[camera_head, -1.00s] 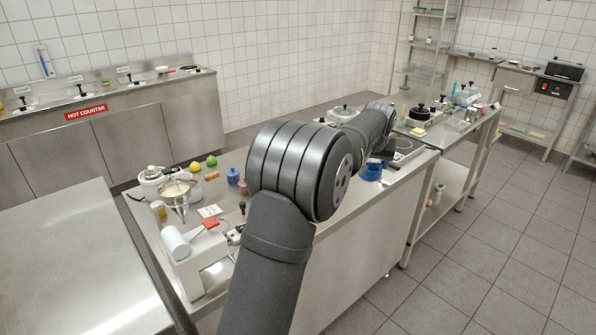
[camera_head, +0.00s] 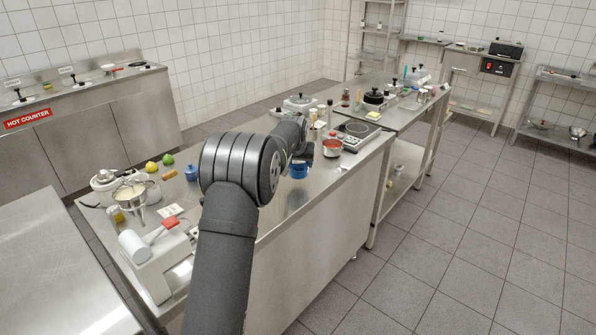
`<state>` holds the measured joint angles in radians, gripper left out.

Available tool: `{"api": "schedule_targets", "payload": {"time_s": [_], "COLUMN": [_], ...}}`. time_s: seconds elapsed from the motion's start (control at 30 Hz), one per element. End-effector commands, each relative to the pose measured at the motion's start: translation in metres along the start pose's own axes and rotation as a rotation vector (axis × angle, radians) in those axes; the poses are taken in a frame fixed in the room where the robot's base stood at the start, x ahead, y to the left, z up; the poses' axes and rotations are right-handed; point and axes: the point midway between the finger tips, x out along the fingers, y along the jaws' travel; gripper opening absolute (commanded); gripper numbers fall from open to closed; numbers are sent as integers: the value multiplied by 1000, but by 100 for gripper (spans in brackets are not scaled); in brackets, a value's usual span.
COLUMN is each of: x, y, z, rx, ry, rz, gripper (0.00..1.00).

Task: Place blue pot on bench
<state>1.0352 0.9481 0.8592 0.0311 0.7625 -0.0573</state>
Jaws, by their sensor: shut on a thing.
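The blue pot (camera_head: 298,171) is at the far end of my arm, over the steel bench (camera_head: 284,202) near its front edge. My gripper (camera_head: 302,158) is shut on the blue pot. The fingers are small and mostly hidden behind the wrist, so the exact grip is hard to see. I cannot tell whether the pot's base touches the bench. A small blue lidded jar (camera_head: 190,172) stands farther left on the same bench.
A red pot (camera_head: 332,147) stands right of my gripper, near a hot plate (camera_head: 357,130). A white scale-like appliance (camera_head: 300,103) stands behind. Bare bench lies beside the blue pot.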

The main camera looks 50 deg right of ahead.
Motion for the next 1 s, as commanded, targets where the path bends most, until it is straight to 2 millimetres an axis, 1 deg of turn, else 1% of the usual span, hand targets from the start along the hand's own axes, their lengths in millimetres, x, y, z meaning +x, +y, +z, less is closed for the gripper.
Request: {"api": "schedule_targets", "payload": {"time_s": [0.2, 0.6, 0.63, 0.7, 0.73, 1.0], "x": [26, 32, 32, 32, 32, 31], "y": [0, 0, 0, 0, 0, 0], "z": [17, 21, 21, 21, 21, 21], "rx": [0, 0, 0, 0, 0, 0], "ry": [-1, 0, -1, -1, -1, -1], "rz": [0, 0, 0, 0, 0, 0], "gripper": [33, 33, 69, 82, 86, 86]}}
